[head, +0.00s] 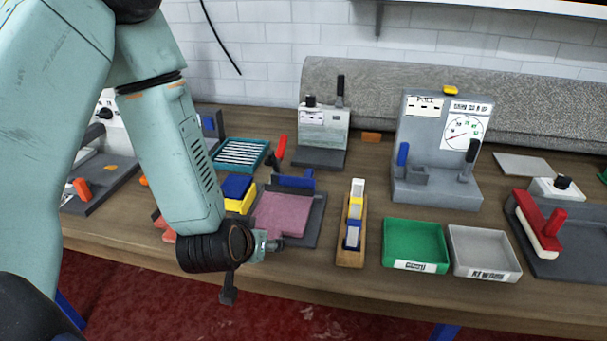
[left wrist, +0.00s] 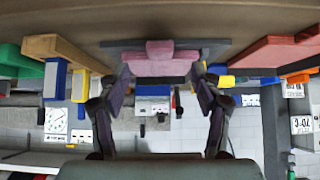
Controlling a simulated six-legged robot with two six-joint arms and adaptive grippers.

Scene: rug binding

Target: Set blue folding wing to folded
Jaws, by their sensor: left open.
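A dark grey fixture (head: 315,230) with a pink pad (head: 282,214) lies on the bench. The blue folding wing (head: 295,181) stands up along its back edge, with a small upright tab. In the left wrist view, which is upside down, the pink pad (left wrist: 160,62) and a narrow blue strip of the wing (left wrist: 163,80) show between my fingers. My left gripper (head: 250,266) is in front of the fixture, near the bench's front edge, apart from the wing. Its two fingers (left wrist: 163,92) are spread with nothing between them. My right gripper is not in view.
A wooden holder (head: 350,252) with white and blue blocks stands right of the fixture, then a green tray (head: 415,246) and a grey tray (head: 484,253). A yellow and blue block (head: 237,193) and a red lever (head: 279,150) are close on the left and behind.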

